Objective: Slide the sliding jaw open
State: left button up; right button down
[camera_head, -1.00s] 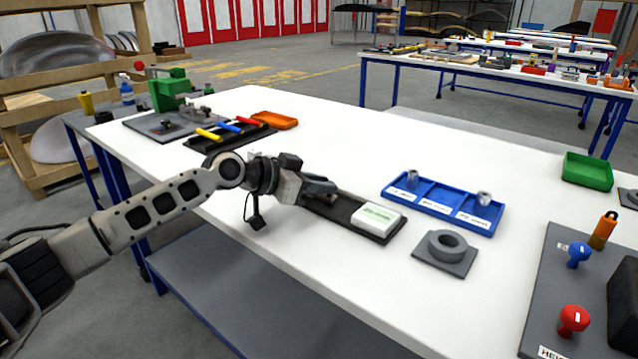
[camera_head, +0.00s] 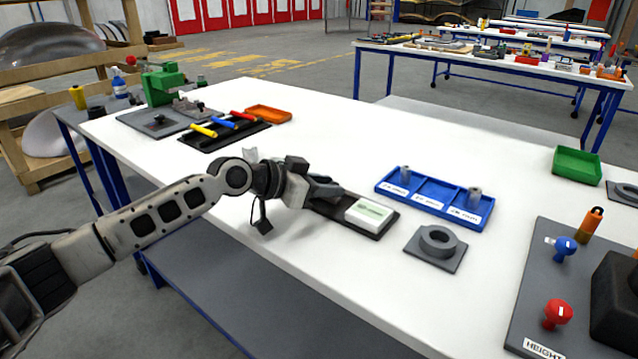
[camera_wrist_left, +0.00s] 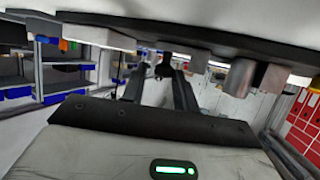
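No sliding jaw can be made out clearly. A long black tray (camera_head: 381,231) lies near the table's front edge, with a white block (camera_head: 369,213) bearing a green-marked label at its right end. My left gripper (camera_head: 326,190) is low over the tray's left part, pointing right toward the white block, and hides what lies there. In the left wrist view, two dark fingers (camera_wrist_left: 163,82) reach away from the palm with a gap between them. Whether anything is between their tips is too small to tell. My right gripper is not in view.
Behind the tray lies a blue compartment tray (camera_head: 431,198) with grey cylinders. A grey ring on a plate (camera_head: 437,244) is to the right. A grey board (camera_head: 535,290) with red and blue knobs is at the far right. The table middle is clear.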

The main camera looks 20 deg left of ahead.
pick_arm(q)
jog(key=b+v, duration=0.2)
jog(key=v, duration=1.4)
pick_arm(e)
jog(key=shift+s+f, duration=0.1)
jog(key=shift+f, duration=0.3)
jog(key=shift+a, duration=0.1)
